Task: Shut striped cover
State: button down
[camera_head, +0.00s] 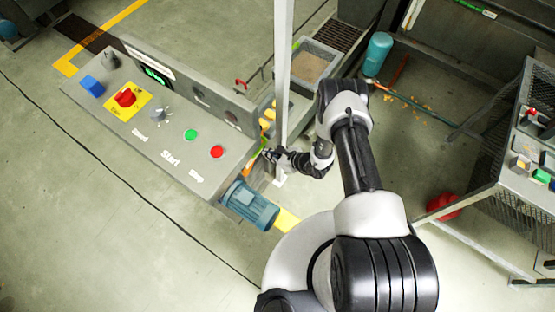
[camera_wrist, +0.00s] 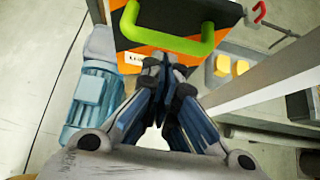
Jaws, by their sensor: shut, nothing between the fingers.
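The striped cover (camera_wrist: 150,52), orange and black with a bright green bar handle (camera_wrist: 172,42), is at the top of the wrist view. It is cut off by the frame edge, and how far it stands open I cannot tell. My gripper (camera_wrist: 165,62) is shut and empty, its fingertips just below the handle and over the cover's lower edge. Whether they touch it I cannot tell. In the camera_head view my gripper (camera_head: 270,155) is beside the control console, where the cover is mostly hidden.
A grey console (camera_head: 160,125) with buttons stands at left. A blue motor (camera_head: 250,205) sits below my gripper; it also shows in the wrist view (camera_wrist: 95,95). A pale upright post (camera_head: 284,80) stands close to my wrist. A mesh-sided table (camera_head: 510,150) is at right.

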jog(key=shift+w+a+r, duration=0.1)
jog(key=shift+w+a, duration=0.05)
jog(key=shift+a, duration=0.05)
dwell(0.3)
